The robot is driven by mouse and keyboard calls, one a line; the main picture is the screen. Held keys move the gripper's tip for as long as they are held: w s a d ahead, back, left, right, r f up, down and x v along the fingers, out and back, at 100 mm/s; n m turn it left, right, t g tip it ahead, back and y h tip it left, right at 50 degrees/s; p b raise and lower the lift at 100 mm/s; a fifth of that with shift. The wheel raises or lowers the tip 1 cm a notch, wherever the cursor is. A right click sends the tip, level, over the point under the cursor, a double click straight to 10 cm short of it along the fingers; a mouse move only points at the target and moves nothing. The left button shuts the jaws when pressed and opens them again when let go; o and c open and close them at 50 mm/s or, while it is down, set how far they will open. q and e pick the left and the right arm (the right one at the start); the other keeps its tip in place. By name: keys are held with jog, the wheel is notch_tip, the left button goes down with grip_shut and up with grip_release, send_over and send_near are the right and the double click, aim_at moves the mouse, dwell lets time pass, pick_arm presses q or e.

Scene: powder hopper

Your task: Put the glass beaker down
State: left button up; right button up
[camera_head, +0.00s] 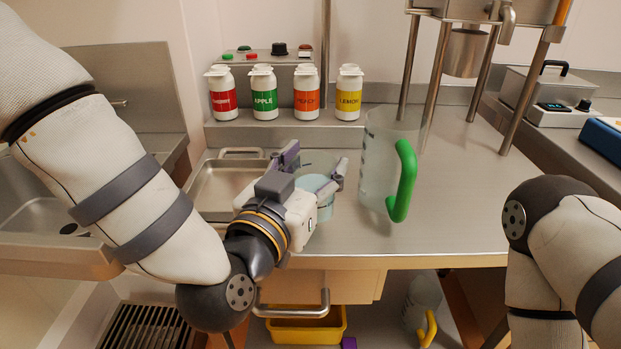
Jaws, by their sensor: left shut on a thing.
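The glass beaker (322,187) is small, clear and pale blue, near the middle of the steel worktop. My left gripper (315,164) reaches in from the left and is shut on it, one finger on each side. The gripper body hides the beaker's lower left part. I cannot tell whether its base touches the worktop. My right gripper is out of view; only part of my right arm shows at the right edge.
A clear jug (378,165) with a green handle stands just right of the beaker. Several flavour bottles (264,96) line the back ledge. A steel tray (215,188) lies left. The hopper stand (428,85) is behind right. The worktop (465,205) is clear right of the jug.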

pick_arm(q)
jog(key=s+d+r+p, duration=0.1)
jog(key=s+d+r, duration=0.7)
jog(key=s+r, duration=0.1)
jog(key=shift+s+r, duration=0.15)
jog(key=shift+s, duration=0.6)
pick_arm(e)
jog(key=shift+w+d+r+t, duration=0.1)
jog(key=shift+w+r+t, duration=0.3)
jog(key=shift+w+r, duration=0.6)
